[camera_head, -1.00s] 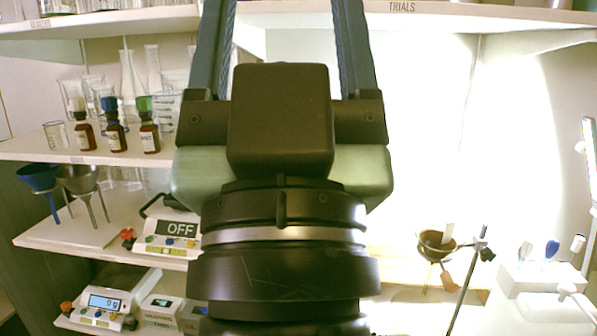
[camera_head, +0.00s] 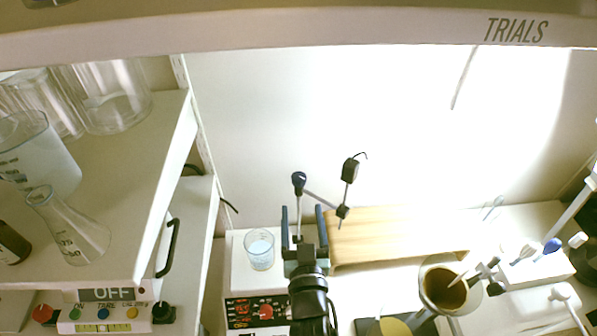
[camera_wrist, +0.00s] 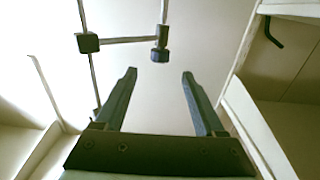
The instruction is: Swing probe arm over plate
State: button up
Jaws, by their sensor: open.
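The plate is a white-topped unit (camera_head: 237,275) with a dark front panel and red knob, left of my gripper in the head view. The probe arm (camera_head: 320,199) is a thin crossbar between a dark-blue knob (camera_head: 298,180) and a clamp (camera_head: 342,212); a rod with a black block (camera_head: 350,170) rises at the clamp. My gripper (camera_head: 302,208) is open and empty beside the plate, fingers pointing up toward the knob. In the wrist view, the knob (camera_wrist: 160,55) shows just beyond the gap between my fingertips (camera_wrist: 159,73). Contact cannot be told.
A beaker (camera_head: 260,252) stands on the plate top. A wooden board (camera_head: 390,238) lies behind, right of my gripper. A brown-filled funnel (camera_head: 443,287) stands to the right. Shelves with glassware (camera_head: 68,235) crowd the left, and the TRIALS shelf (camera_head: 400,28) spans the top.

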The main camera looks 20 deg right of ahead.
aim_at(299, 185)
jog(key=b+x, duration=0.6)
jog(key=x, duration=0.4)
jog(key=shift+w+f, duration=0.1)
jog(key=shift+w, duration=0.25)
grip_shut()
dwell(0.9)
